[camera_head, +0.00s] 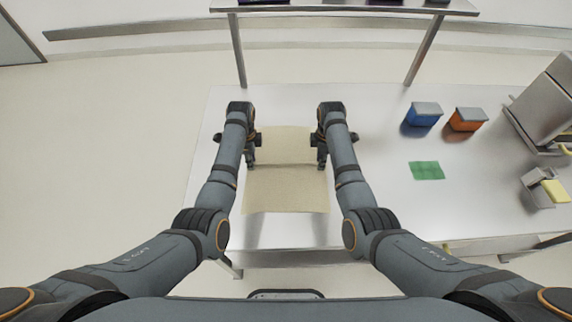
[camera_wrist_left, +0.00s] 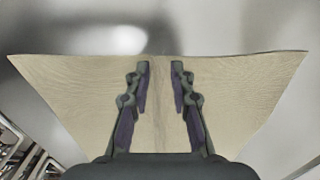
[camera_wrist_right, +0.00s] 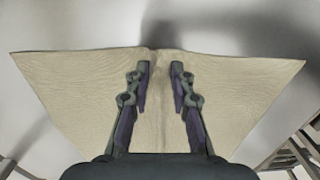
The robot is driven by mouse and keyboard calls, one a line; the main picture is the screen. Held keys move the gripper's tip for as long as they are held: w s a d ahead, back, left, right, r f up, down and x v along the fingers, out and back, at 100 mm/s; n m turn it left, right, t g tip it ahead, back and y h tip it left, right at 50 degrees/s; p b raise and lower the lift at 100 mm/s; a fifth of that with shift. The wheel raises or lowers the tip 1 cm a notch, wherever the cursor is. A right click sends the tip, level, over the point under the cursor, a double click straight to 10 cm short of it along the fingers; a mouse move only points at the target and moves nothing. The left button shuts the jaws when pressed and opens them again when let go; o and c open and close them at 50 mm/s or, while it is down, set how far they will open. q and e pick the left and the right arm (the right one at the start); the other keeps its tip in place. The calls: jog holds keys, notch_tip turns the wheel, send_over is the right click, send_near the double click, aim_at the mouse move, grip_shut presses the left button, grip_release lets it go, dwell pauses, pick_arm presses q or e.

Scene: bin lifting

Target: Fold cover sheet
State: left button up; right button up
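The beige cover sheet (camera_head: 287,190) lies on the metal table between my two forearms. In the left wrist view it spreads wide under the fingers (camera_wrist_left: 80,85), with a faint crease running up its middle. It spreads likewise in the right wrist view (camera_wrist_right: 240,90), with a small ridge at its far edge. My left gripper (camera_head: 251,152) is at the sheet's left edge and my right gripper (camera_head: 321,152) at its right edge. In both wrist views the fingers stand apart with sheet showing between them. Whether the fingertips touch the sheet is unclear.
The metal table (camera_head: 385,205) has bare room around the sheet. A blue bin (camera_head: 423,114), an orange bin (camera_head: 467,119) and a green cloth (camera_head: 427,170) are on the right. A metal machine (camera_head: 545,105) stands at the far right. A shelf (camera_head: 340,6) spans the back.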

pick_arm(q)
jog(key=shift+f, duration=0.1)
grip_shut()
pick_arm(e)
jog(key=shift+f, duration=0.1)
grip_shut()
